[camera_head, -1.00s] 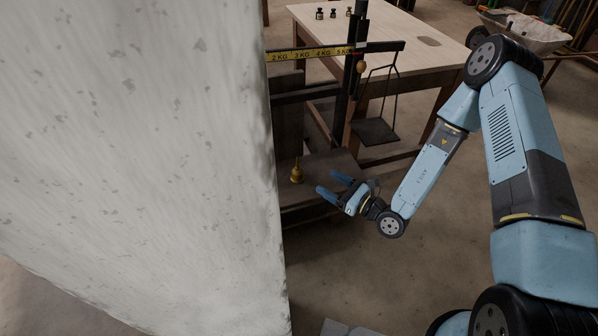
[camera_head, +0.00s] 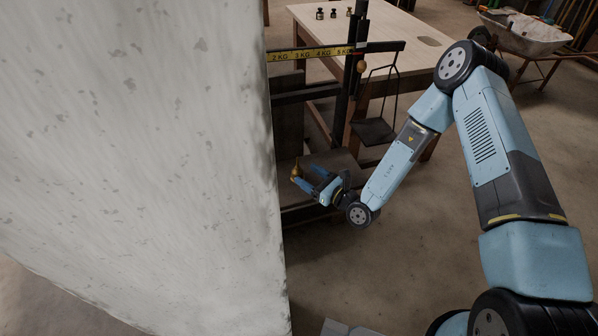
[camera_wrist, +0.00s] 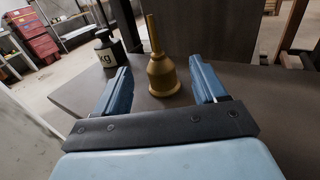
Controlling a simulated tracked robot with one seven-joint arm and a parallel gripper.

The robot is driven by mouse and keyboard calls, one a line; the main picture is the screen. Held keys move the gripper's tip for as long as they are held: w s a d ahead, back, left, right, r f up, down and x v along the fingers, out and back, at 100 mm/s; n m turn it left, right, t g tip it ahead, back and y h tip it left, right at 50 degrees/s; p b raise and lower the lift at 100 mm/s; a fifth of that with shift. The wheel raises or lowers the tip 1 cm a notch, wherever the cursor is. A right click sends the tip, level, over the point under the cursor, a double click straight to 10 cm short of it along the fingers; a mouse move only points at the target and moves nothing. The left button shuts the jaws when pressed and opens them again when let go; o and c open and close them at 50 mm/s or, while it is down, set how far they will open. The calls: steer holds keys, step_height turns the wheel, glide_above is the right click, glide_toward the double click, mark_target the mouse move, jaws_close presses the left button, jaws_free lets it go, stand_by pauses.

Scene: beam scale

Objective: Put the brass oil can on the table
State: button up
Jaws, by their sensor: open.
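The brass oil can (camera_wrist: 162,76) stands upright on the grey platform (camera_wrist: 240,85) of the beam scale. In the wrist view it is between the two open fingers of my gripper (camera_wrist: 161,85), with gaps on both sides. In the head view the can (camera_head: 296,170) shows at the tips of my gripper (camera_head: 304,178), and its lower part is hidden by the fingers. The wooden table (camera_head: 410,35) stands behind the scale with a wide bare top.
A black weight marked kg (camera_wrist: 106,50) stands left of the can on the platform. Small dark weights (camera_head: 333,13) stand on the table. The scale's yellow beam (camera_head: 310,54) and hanging pan (camera_head: 374,131) are near the arm. A large pale surface (camera_head: 130,150) blocks the left side of the head view.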

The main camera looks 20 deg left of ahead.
mark_target(302, 171)
steer(key=x, duration=0.5)
steer(key=shift+a, duration=0.15)
steer(key=c, duration=1.2)
